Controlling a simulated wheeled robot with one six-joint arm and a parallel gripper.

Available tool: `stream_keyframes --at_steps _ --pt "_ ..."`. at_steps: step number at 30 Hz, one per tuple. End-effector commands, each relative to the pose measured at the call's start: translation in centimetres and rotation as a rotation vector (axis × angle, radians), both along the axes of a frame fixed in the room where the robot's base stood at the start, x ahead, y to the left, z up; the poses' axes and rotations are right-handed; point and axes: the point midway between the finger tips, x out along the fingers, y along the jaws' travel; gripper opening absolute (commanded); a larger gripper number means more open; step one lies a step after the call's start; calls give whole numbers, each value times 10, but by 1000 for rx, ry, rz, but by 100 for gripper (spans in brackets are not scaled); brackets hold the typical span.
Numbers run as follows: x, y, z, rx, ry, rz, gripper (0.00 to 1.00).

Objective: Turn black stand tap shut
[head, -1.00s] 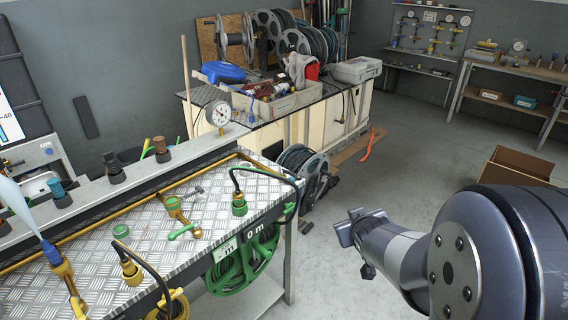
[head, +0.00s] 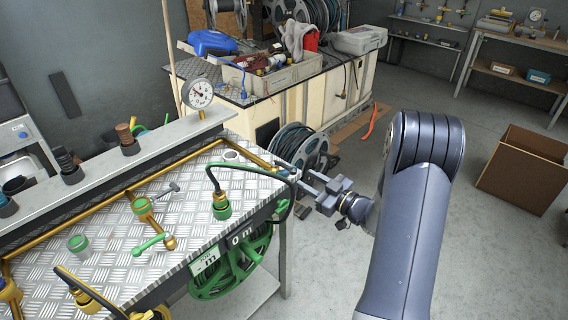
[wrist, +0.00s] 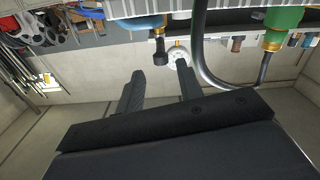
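My gripper (head: 297,178) is just off the right corner of the metal bench, its fingers pointing left. In the wrist view its two dark fingers (wrist: 160,90) are apart with nothing between them. A brass tap with a green lever (head: 150,243) and one with a grey T-shaped handle (head: 160,193) are on the chequered bench top, left of my gripper. I cannot tell which part is the black stand tap. A dark fitting (wrist: 159,52) under a blue part shows beyond the fingers in the wrist view.
A black hose (head: 262,172) arches from a green connector (head: 221,206) over the bench edge, close to my gripper. A green hose reel (head: 232,265) hangs below. A dial gauge (head: 198,94) stands behind. Open floor lies right, with a cardboard box (head: 522,170).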

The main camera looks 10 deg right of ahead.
Motion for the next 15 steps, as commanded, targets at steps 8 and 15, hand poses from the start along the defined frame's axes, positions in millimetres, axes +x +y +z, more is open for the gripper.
stream_keyframes --at_steps 8,15 --pt "40 32 2 0 2 4 35" --pt "71 52 2 -1 2 0 35"
